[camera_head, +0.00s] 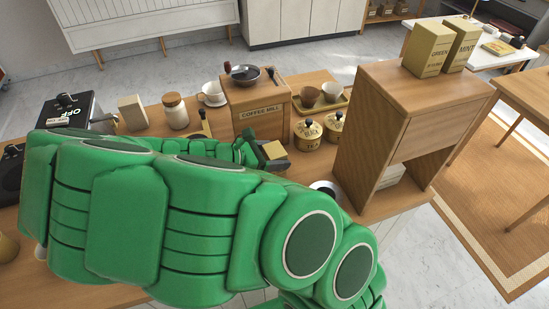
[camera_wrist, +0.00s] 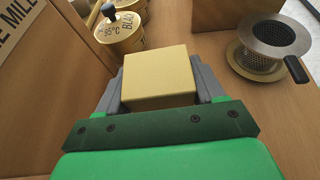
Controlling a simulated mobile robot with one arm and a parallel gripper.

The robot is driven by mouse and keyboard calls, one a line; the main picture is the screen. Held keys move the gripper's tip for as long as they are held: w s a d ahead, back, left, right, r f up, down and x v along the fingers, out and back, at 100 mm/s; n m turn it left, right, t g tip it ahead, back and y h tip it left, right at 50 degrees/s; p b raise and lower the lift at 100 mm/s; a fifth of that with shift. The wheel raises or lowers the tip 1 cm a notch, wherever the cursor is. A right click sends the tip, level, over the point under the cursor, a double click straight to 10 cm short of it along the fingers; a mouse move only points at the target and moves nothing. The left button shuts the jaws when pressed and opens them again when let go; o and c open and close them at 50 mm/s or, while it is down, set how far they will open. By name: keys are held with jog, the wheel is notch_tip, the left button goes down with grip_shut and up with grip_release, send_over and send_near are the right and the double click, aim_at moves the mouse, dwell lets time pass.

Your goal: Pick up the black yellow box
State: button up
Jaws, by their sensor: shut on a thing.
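The box (camera_wrist: 158,78) shows in the wrist view as a pale yellow block between the two grey fingers of my gripper (camera_wrist: 160,72). My gripper is shut on it, with a finger against each side. In the head view the box's yellow face (camera_head: 273,150) shows at the end of my green arm, in front of the coffee mill. No black part of the box can be made out clearly. My arm hides much of the counter in the head view. I cannot tell whether the box still touches the counter.
The wooden coffee mill (camera_head: 262,112) stands close behind my gripper. Golden canisters (camera_head: 309,135) stand just right of it. A tall wooden shelf (camera_head: 405,130) bears green tea and mint boxes (camera_head: 427,48). A metal strainer (camera_wrist: 272,45) sits at right in the wrist view.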

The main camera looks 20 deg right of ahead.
jog(key=s+a+r, duration=0.1)
jog(key=s+r, duration=1)
jog(key=s, duration=0.3)
jog(key=shift+r, duration=0.35)
jog(key=shift+a, duration=0.1)
